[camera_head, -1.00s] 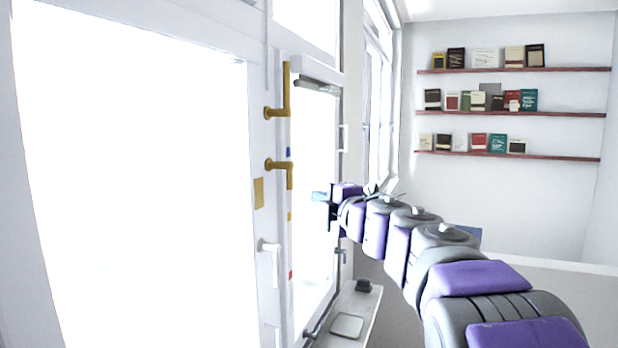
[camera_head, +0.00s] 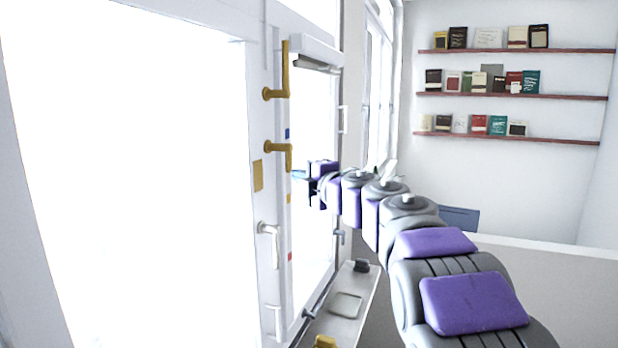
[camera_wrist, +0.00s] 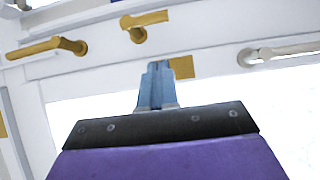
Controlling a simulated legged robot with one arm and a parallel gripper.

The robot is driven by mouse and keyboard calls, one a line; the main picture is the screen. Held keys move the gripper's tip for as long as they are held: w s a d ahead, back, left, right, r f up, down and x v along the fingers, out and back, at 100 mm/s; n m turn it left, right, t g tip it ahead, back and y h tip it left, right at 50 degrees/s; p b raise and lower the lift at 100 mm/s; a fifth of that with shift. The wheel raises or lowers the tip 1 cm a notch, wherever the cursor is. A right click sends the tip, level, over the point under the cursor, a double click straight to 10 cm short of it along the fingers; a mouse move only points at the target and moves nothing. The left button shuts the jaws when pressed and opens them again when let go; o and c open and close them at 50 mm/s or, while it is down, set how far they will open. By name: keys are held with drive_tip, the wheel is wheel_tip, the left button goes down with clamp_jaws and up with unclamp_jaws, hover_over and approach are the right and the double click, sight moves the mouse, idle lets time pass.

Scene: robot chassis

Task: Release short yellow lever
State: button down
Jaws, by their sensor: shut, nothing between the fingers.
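The short yellow lever (camera_head: 281,152) is mounted on the white window frame, below a longer yellow lever (camera_head: 281,85). In the head view its arm runs sideways from its pivot and then bends down. In the wrist view the short lever (camera_wrist: 145,21) is at the top, left of centre, and the longer lever (camera_wrist: 45,47) is to its left. My gripper (camera_head: 297,175) is to the right of and a little below the short lever in the head view. Its blue fingers (camera_wrist: 156,70) are shut and empty, below the short lever in the wrist view and visibly apart from it.
A yellow plate (camera_head: 257,175) and white handles (camera_head: 270,240) are on the frame. A sill (camera_head: 365,310) below holds a dark object (camera_head: 361,265) and a yellow item (camera_head: 325,342). Shelves of books (camera_head: 515,95) hang on the far wall.

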sight(291, 168)
drive_tip(key=w+a+p, duration=0.2)
drive_tip(key=w+a, duration=0.1)
drive_tip(key=w, duration=0.5)
drive_tip(key=shift+w+p, duration=0.15)
drive_tip(key=shift+p, duration=0.25)
